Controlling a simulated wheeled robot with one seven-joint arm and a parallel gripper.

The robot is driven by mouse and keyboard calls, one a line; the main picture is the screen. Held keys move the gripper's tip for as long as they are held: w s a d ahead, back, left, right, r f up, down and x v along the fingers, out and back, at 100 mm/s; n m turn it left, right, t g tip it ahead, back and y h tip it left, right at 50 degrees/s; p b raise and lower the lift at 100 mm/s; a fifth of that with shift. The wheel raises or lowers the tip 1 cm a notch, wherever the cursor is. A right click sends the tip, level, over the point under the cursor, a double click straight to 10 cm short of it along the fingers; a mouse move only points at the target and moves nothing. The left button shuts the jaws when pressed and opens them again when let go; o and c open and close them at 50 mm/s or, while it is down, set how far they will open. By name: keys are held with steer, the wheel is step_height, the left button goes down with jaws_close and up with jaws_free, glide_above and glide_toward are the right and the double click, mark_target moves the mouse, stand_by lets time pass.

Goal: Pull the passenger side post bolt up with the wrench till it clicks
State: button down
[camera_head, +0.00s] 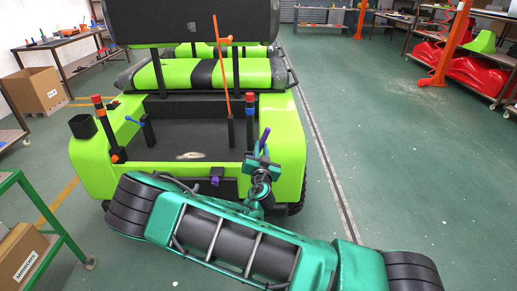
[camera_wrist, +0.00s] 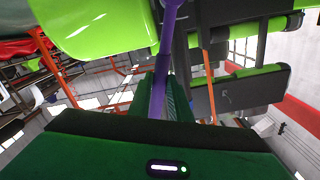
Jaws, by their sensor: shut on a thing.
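My gripper (camera_head: 258,172) is at the cart's rear right corner, beside the green fender. It is shut on the purple wrench (camera_head: 264,139), whose upper end sticks up above the jaws. In the wrist view the purple wrench (camera_wrist: 160,75) runs between my fingers (camera_wrist: 160,105) and away toward the cart's black parts.
The green cart (camera_head: 85,165) has a black rear bed and striped seats (camera_head: 210,73). A thin orange rod (camera_head: 222,70) rises from the bed. A similar left post (camera_head: 107,130) and a blue lever (camera_head: 133,121) stand opposite. Open floor (camera_head: 400,170) lies to the right.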

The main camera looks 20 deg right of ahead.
steer(key=shift+v, duration=2)
steer(key=shift+r, duration=0.1)
